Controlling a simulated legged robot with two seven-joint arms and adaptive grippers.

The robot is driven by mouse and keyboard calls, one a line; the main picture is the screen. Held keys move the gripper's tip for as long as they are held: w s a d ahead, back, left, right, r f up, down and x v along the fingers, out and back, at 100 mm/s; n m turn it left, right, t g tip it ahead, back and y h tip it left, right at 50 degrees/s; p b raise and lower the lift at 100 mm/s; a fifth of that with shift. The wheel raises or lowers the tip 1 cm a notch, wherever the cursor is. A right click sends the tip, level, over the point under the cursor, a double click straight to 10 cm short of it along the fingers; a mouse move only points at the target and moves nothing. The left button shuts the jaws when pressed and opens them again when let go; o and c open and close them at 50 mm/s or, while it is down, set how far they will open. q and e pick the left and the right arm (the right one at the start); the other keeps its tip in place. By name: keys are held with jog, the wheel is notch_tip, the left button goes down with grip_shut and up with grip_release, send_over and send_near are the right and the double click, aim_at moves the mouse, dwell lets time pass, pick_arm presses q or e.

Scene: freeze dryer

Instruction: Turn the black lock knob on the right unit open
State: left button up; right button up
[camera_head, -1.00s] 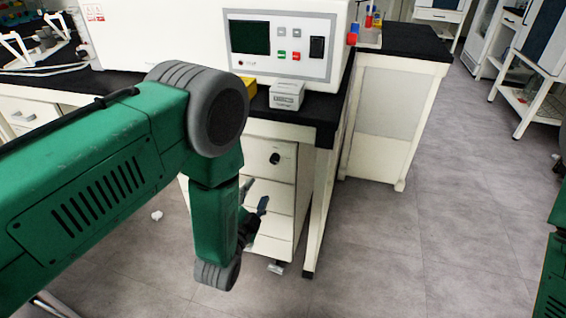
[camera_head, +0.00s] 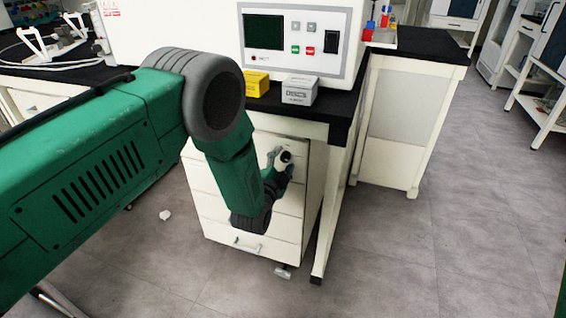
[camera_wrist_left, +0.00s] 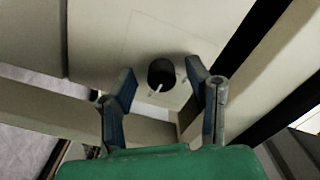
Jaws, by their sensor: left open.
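The black lock knob (camera_wrist_left: 161,70) sits on the pale front of the right unit, a white drawer cabinet (camera_head: 255,205) under the bench. A small light pointer mark shows at the knob's lower edge in the wrist view. In the head view the knob (camera_head: 286,157) is partly covered by my fingers. My left gripper (camera_wrist_left: 160,76) is open, with one finger on each side of the knob in the wrist view. Visible gaps separate the fingers from it there. The left gripper also shows in the head view (camera_head: 277,168), at the unit's upper front. My right gripper is out of view.
The black benchtop (camera_head: 345,98) overhangs the unit. A yellow box (camera_head: 257,83) and a white box (camera_head: 299,90) stand near its front edge, before the white machine's control panel (camera_head: 294,40). A bench leg (camera_head: 326,225) stands right of the unit. Grey floor is open at the right.

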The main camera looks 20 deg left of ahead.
pick_arm(q)
jog(key=shift+d, duration=0.1)
grip_shut()
